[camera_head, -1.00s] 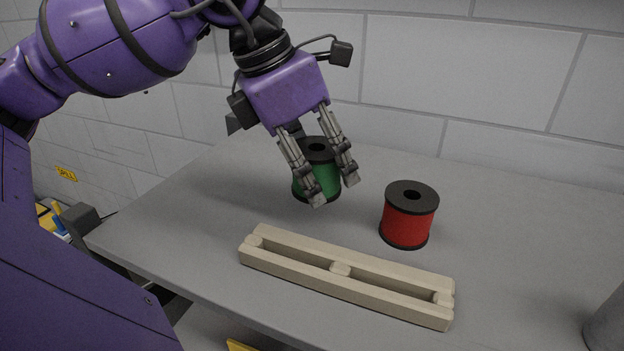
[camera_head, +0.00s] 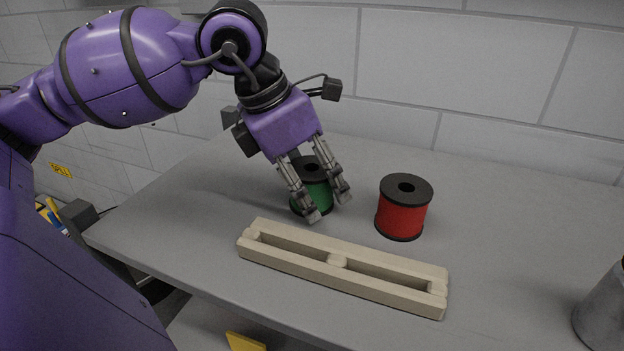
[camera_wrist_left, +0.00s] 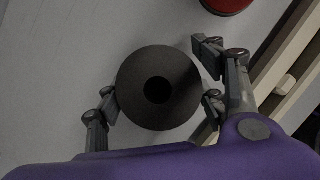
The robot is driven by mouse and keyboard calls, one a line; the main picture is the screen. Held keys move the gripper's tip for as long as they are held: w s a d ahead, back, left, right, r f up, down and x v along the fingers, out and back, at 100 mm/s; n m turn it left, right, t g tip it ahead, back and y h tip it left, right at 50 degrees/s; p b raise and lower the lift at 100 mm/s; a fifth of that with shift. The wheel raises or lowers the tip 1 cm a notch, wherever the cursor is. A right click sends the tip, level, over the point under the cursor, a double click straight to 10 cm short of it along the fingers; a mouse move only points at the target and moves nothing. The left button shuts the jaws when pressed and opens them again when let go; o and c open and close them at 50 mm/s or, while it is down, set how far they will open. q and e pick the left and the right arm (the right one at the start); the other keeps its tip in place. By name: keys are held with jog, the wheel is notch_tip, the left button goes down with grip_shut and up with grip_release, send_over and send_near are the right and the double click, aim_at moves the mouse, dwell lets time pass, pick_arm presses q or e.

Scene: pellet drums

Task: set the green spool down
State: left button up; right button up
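The green spool (camera_head: 318,194) has black flanges and is upright at the middle of the grey table (camera_head: 500,225), behind the beige rack. My left gripper (camera_head: 329,209) points down with its fingers on either side of the spool, shut on it. In the left wrist view the spool's black top flange (camera_wrist_left: 157,118) with its centre hole lies between the fingers. The spool's base is at or very near the tabletop; I cannot tell whether it bears on it. The fingers hide part of its sides. My right gripper is not in view.
A red spool (camera_head: 402,212) with black flanges stands to the right of the green one. The long beige rack (camera_head: 330,277) lies in front of both. Table room is free behind and to the left.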

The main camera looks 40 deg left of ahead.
pick_arm(q)
jog(key=shift+o, duration=0.4)
jog(key=shift+r, duration=0.2)
jog(key=p+v, duration=0.1)
jog(key=v, duration=1.1)
jog(key=shift+p, duration=0.35)
